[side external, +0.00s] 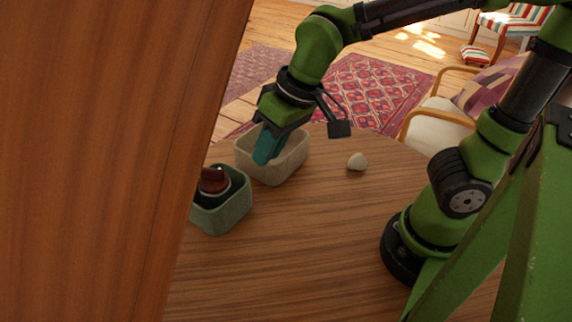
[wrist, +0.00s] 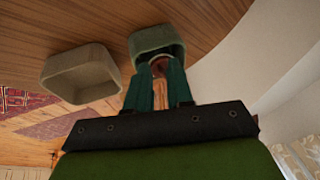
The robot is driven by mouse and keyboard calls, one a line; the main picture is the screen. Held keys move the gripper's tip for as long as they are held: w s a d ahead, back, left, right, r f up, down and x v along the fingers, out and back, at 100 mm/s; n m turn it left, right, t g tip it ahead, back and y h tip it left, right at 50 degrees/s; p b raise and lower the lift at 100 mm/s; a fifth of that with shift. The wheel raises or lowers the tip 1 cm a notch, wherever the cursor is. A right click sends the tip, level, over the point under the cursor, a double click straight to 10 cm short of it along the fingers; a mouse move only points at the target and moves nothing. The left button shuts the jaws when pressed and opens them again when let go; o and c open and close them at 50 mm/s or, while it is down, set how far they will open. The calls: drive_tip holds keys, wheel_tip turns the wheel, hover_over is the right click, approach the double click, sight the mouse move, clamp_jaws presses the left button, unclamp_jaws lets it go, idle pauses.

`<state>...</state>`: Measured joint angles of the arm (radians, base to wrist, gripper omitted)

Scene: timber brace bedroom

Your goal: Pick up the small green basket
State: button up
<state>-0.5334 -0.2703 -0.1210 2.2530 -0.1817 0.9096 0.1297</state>
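The small green basket (side external: 222,212) stands upright on the wooden table in the side view, its left edge close behind a large wooden panel. A dark red, rounded object (side external: 213,180) sits in it. In the wrist view the green basket (wrist: 157,38) is at the top centre, just beyond the fingertips. My gripper (side external: 265,150) points down with teal fingers, overlapping the beige basket in the side view. In the wrist view my gripper (wrist: 158,72) shows two fingers with a gap between them and nothing held. Its exact height over the baskets is unclear.
A beige basket (side external: 290,167) stands beside the green one, also in the wrist view (wrist: 80,76); it looks empty. A small pale stone (side external: 357,162) lies to its right. The wooden panel (side external: 100,150) blocks the left of the side view. The table's front (side external: 290,260) is clear.

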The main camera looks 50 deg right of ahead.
sight(194, 204)
drive_tip(key=w+a+f+t+h, duration=0.1)
drive_tip(key=w+a+f+h, duration=0.2)
drive_tip(key=w+a, duration=0.55)
drive_tip(key=x, duration=1)
drive_tip(key=shift+a+f, duration=0.2)
drive_tip(key=shift+f, duration=0.05)
drive_tip(key=shift+a+x, duration=0.15)
drive_tip(key=shift+x, duration=1.15)
drive_tip(key=shift+a+x, duration=0.15)
drive_tip(key=shift+x, duration=1.15)
drive_tip(key=shift+f, duration=0.25)
clamp_jaws()
